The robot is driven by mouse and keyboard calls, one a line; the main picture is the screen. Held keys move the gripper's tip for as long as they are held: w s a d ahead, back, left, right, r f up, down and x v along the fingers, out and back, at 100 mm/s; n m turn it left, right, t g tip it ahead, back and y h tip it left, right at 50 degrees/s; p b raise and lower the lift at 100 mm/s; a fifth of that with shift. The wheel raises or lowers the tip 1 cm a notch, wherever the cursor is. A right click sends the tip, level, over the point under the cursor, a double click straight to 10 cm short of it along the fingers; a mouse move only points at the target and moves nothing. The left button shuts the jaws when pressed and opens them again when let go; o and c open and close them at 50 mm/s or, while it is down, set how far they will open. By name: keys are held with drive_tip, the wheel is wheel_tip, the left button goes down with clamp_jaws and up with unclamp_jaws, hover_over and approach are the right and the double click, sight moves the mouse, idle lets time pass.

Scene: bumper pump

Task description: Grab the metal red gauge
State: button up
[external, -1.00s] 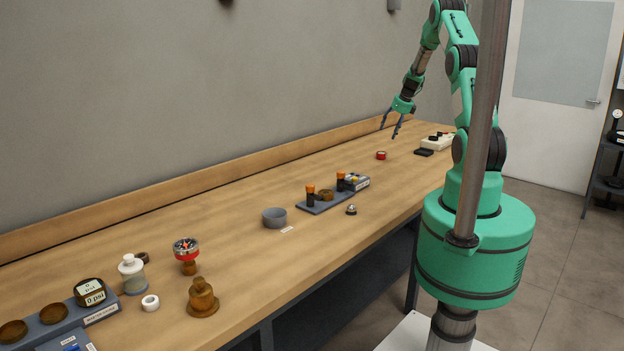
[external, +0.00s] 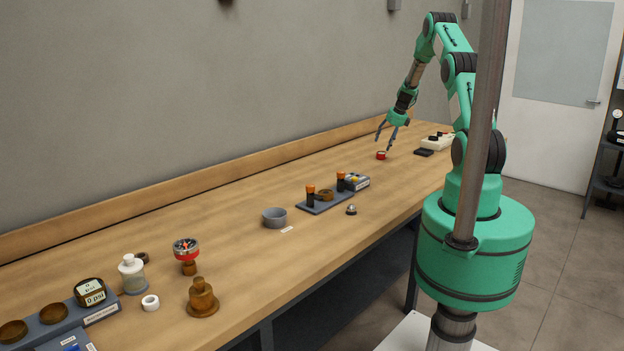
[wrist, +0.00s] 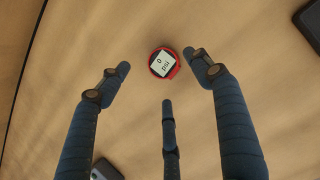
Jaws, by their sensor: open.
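A small round red gauge (external: 381,155) lies on the far part of the workbench. In the wrist view this red gauge (wrist: 163,63) has a white face reading "0 psi". My gripper (external: 384,145) is open above it, fingers pointing down. In the wrist view my gripper (wrist: 157,76) has three spread fingers with nothing between them, and the gauge sits just beyond the fingertips, apart from them. A second red gauge (external: 186,249), with a dial and a brass stem, stands on the near left part of the bench.
A dark flat box (external: 423,152) and a pale case (external: 437,143) lie right of the far gauge. The wooden bench (external: 240,200) is clear around the far gauge.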

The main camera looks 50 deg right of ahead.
sight(381, 152)
drive_tip(key=shift+w+f, duration=0.2)
drive_tip(key=shift+f, duration=0.4)
drive_tip(key=shift+f, duration=0.1)
drive_tip(key=shift+b+x, duration=0.45)
drive_tip(key=shift+x, duration=2.05)
drive_tip(key=shift+s+d, duration=0.1)
drive_tip(key=shift+c, duration=0.5)
drive_tip(key=c, duration=1.2)
